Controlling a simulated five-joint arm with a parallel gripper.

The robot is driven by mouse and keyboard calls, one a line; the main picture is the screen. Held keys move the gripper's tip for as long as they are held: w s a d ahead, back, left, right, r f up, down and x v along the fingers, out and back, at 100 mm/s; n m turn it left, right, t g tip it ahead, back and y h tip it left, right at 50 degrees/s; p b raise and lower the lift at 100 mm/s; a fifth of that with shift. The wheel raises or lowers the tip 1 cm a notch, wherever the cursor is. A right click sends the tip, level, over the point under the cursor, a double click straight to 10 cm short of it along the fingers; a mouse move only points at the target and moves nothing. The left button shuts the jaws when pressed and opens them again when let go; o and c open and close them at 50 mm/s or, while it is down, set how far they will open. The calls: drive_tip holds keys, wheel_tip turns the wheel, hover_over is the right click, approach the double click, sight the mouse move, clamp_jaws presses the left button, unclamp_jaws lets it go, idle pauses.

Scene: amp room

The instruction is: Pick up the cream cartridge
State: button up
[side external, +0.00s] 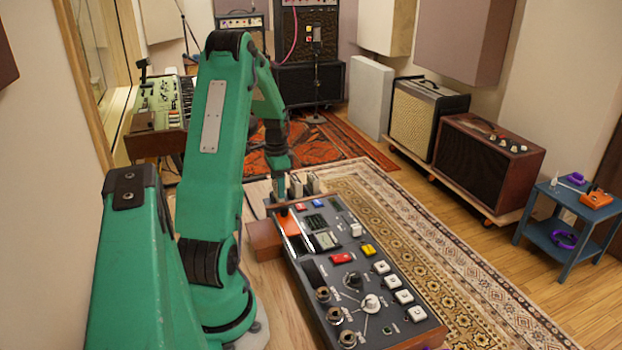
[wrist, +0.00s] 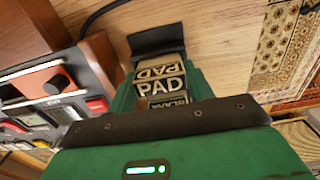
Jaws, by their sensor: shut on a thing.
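The cream cartridge (wrist: 162,88) shows in the wrist view as a small block with cream and dark faces, marked PAD. It sits between the dark finger pads of my gripper (wrist: 160,78), which is shut on it. A strip marked BLANK shows just below PAD; I cannot tell if it belongs to the same block. In the side view my gripper (side external: 282,192) points down at the far left end of the control panel. The cartridge is too small and hidden to make out there.
The control panel (side external: 388,342) with knobs, buttons and sliders lies close beside my gripper; its edge also shows in the wrist view (wrist: 100,68). Small upright pieces (side external: 313,183) stand just right of my gripper. A blue side table (side external: 560,200) and amplifiers (side external: 480,165) stand farther right.

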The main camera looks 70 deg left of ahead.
drive_tip(key=shift+r, duration=0.6)
drive_tip(key=r, duration=0.3)
drive_tip(key=shift+w+d+r, duration=0.15)
drive_tip(key=shift+w+d, duration=0.05)
drive_tip(key=shift+d, duration=0.05)
drive_tip(key=w+d+r, duration=0.5)
drive_tip(key=d+r, duration=0.1)
drive_tip(key=d, duration=0.3)
drive_tip(key=shift+d+r, duration=0.2)
drive_tip(key=shift+d, duration=0.2)
drive_tip(key=shift+w, duration=0.1)
drive_tip(key=s+d, duration=0.4)
drive_tip(key=d, duration=0.3)
drive_tip(key=s+d, duration=0.3)
drive_tip(key=d, duration=0.4)
drive_tip(key=shift+s+f, duration=0.4)
drive_tip(key=shift+d+f, duration=0.1)
drive_tip(key=shift+f, duration=2)
